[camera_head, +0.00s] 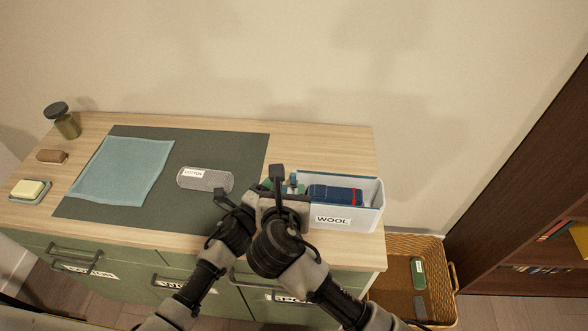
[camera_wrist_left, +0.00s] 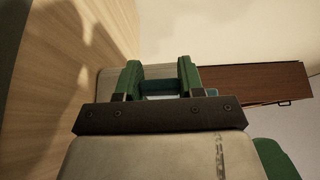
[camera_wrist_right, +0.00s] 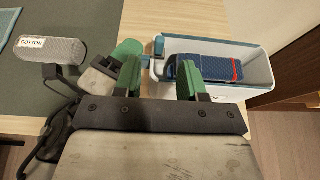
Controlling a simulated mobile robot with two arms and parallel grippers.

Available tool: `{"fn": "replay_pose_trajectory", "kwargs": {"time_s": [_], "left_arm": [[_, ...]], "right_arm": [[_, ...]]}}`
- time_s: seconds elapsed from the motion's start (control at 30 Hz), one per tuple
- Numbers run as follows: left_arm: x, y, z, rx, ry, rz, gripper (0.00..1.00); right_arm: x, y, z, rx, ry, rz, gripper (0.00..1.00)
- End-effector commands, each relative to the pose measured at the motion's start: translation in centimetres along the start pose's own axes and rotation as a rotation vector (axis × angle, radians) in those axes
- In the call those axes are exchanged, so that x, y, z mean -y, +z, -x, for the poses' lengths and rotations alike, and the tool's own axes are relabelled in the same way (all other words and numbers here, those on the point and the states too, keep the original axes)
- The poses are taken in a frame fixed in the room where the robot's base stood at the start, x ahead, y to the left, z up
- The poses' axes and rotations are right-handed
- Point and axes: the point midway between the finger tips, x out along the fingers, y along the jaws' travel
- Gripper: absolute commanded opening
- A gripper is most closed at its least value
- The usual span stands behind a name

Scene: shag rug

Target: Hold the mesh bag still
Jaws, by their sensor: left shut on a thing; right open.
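A grey mesh-textured bag with a COTTON label (camera_head: 210,181) lies on the dark mat (camera_head: 200,215). It also shows in the right wrist view (camera_wrist_right: 55,53); neither gripper touches it. My left gripper (camera_wrist_left: 160,88) is shut on a small blue thing, mostly hidden between its green fingers. In the right wrist view, a blue piece (camera_wrist_right: 158,47) shows beside the left gripper at the WOOL bin's left end. My right gripper (camera_wrist_right: 160,75) is open, its fingers apart near the bin's front left. In the head view, the right gripper (camera_head: 283,190) covers much of the left one.
The white WOOL bin (camera_head: 365,214) holds a dark blue folded cloth with red stripes (camera_head: 335,194). A light blue cloth (camera_head: 120,168), soap (camera_head: 28,188), a brown block (camera_head: 52,156) and a jar (camera_head: 66,122) sit to the left. A wicker basket (camera_head: 447,246) stands right of the cabinet.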

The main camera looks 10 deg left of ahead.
Motion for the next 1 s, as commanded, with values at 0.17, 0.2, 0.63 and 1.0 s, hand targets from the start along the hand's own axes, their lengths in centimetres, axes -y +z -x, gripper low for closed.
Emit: {"fn": "replay_pose_trajectory", "kwargs": {"time_s": [0.17, 0.2, 0.63, 1.0], "left_arm": [[-0.1, 0.0, 0.0, 0.0, 0.002, 0.0, 0.11], [-0.1, 0.0, 0.0, 0.0, 0.002, 0.0, 0.11], [-0.1, 0.0, 0.0, 0.0, 0.002, 0.0, 0.11], [-0.1, 0.0, 0.0, 0.0, 0.002, 0.0, 0.11]], "right_arm": [[0.1, 0.1, -3.8, 0.001, -0.004, 0.001, 0.4], [0.1, 0.1, -4.7, 0.001, -0.003, 0.0, 0.4], [0.0, 0.1, -9.9, 0.002, 0.0, -0.003, 0.4], [0.1, 0.1, -10.1, 0.002, 0.0, -0.003, 0.3]]}}
